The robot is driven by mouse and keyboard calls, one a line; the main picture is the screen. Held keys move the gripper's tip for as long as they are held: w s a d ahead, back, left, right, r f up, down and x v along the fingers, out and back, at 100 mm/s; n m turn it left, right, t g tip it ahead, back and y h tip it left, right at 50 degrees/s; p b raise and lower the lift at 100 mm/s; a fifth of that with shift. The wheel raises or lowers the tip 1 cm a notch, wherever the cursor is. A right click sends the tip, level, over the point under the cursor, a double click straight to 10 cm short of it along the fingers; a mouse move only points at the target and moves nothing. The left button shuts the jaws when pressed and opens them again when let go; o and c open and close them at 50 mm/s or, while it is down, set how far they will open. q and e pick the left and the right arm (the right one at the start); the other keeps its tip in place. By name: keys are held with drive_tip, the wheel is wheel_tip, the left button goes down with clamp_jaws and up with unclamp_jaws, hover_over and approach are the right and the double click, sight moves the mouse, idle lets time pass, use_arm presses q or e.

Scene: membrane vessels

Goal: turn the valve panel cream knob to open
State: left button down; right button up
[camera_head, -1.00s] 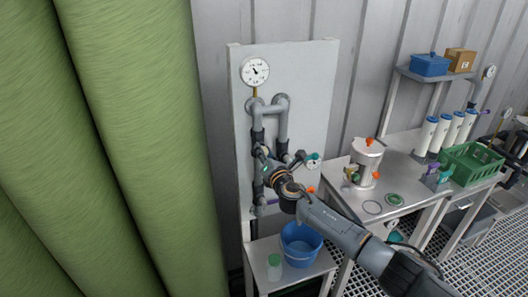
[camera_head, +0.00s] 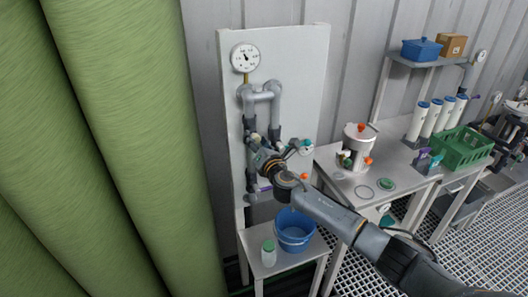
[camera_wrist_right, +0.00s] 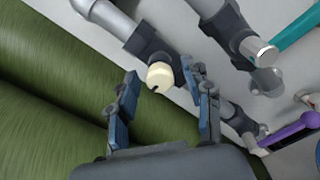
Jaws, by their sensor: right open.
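The valve panel (camera_head: 310,75) is a pale upright board with grey pipes. The cream knob (camera_wrist_right: 160,75) shows in the right wrist view, a round cream cap with a dark notch, on a dark valve body on the pipe. My right gripper (camera_wrist_right: 158,92) is open, its two blue-grey fingers on either side of the knob in that view; contact cannot be told. In the head view my right gripper (camera_head: 257,146) is at the left pipe of the panel, and its arm hides the knob. My left gripper is not in view.
A pressure gauge (camera_head: 244,58) sits at the panel's upper left. A purple handle (camera_wrist_right: 290,133) and a teal handle (camera_wrist_right: 296,32) are near the gripper. Below, a blue bucket (camera_head: 294,232) and a jar (camera_head: 268,254) stand on a small table.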

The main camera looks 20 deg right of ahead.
drive_tip(key=s, duration=1.1)
drive_tip(key=shift+d, duration=0.2)
